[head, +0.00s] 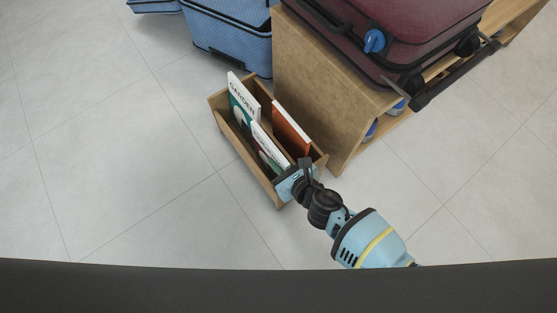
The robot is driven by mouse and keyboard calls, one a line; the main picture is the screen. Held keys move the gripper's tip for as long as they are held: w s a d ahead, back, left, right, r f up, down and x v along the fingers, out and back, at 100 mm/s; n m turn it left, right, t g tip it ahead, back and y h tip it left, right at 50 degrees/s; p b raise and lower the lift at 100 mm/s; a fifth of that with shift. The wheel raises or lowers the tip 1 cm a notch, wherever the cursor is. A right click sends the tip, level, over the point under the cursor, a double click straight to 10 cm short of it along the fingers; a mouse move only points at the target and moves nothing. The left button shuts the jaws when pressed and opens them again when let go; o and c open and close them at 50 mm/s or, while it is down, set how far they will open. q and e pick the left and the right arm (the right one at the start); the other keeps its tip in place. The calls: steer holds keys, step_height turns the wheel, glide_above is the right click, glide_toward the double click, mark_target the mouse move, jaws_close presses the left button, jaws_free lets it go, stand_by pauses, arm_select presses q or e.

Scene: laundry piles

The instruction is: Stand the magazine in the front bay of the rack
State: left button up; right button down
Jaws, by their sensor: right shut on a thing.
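The rack (243,163) is an open wooden box on the floor, standing at an angle. My right gripper (295,176) is at the rack's near right end, shut on the end of this magazine; the fingertips are partly hidden. Behind the magazine, a "GARDEN" magazine (240,98) stands at the left and an orange book (291,130) stands at the right. My left gripper is out of view.
A wooden bench (312,91) stands close behind the rack on the right, with a dark red suitcase (385,35) on it. A blue suitcase (228,40) stands behind. The tiled floor (120,160) left of the rack is clear.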

steer(key=c, duration=1.5)
jaws_free()
steer(key=shift+f, duration=0.1)
steer(key=shift+o, duration=0.2)
steer(key=shift+s+d+r+p, duration=0.15)
steer(key=shift+s+r+p, duration=0.05)
steer(key=shift+r+p, duration=0.15)
steer(key=p+v, duration=0.4)
steer(key=v, duration=0.7)
steer(key=shift+s, duration=0.2)
steer(key=shift+d, duration=0.15)
